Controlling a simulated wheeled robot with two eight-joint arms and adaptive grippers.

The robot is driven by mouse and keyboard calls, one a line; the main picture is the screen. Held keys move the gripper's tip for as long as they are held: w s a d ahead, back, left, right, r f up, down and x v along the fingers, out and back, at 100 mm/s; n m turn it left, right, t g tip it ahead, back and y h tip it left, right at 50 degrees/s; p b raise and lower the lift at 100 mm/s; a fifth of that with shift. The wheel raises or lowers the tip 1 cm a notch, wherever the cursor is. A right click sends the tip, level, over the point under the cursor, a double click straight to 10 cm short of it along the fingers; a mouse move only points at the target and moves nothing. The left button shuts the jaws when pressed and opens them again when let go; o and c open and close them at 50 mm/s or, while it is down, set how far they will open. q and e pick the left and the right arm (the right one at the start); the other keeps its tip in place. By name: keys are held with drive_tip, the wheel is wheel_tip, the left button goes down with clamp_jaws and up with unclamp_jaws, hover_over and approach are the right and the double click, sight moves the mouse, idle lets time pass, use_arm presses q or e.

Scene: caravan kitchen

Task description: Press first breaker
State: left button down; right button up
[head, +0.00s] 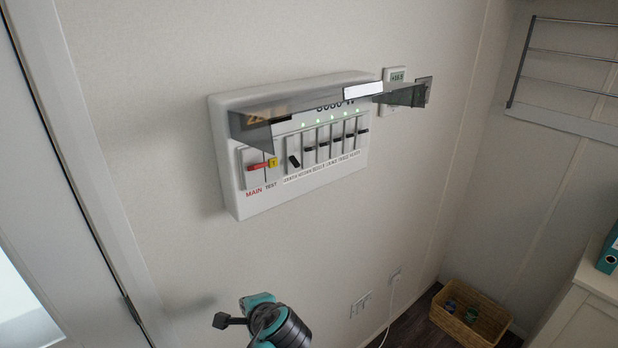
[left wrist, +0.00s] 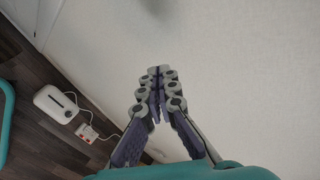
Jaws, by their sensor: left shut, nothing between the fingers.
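The breaker box (head: 230,185) is a white panel on the wall, left of centre in the head view. Its clear cover (head: 330,103) is swung up and sticks out. My left gripper (left wrist: 158,78) is shut and empty, close to the wall. In the head view its teal and black wrist (head: 275,325) is below the box, fingers not clearly visible. My right gripper is out of view.
A thermostat (head: 394,75) is on the wall right of the box. Wall sockets (head: 361,303) and a wicker basket (head: 468,312) are lower right. A door frame (head: 85,150) stands at left. The wall between my wrist and the box is clear.

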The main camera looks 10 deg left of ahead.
use_arm(q)
drive_tip(key=w+r+m+y, duration=0.1)
drive_tip(key=w+r+m, duration=0.1)
drive_tip(key=w+r+m+t+y+p, duration=0.1)
drive_tip(key=w+r+m+y, duration=0.1)
drive_tip(key=r, duration=0.1)
drive_tip(key=w+r+m+t+y, duration=0.1)
drive_tip(key=r+m, duration=0.1)
drive_tip(key=r, duration=0.1)
drive_tip(key=shift+w+d+r+y+p, duration=0.2)
drive_tip(key=shift+w+d+y+p, duration=0.1)
drive_tip(key=shift+w+y+p, duration=0.1)
drive_tip(key=m+t+y+p, duration=0.3)
drive_tip(key=m+t+y, duration=0.4)
drive_tip(key=m+y, duration=0.15)
approach(292, 165)
drive_tip(key=v, duration=0.4)
drive_tip(key=shift+s, duration=0.1)
drive_tip(key=shift+a, duration=0.1)
drive_tip(key=x, duration=1)
drive_tip(key=shift+r, duration=0.1)
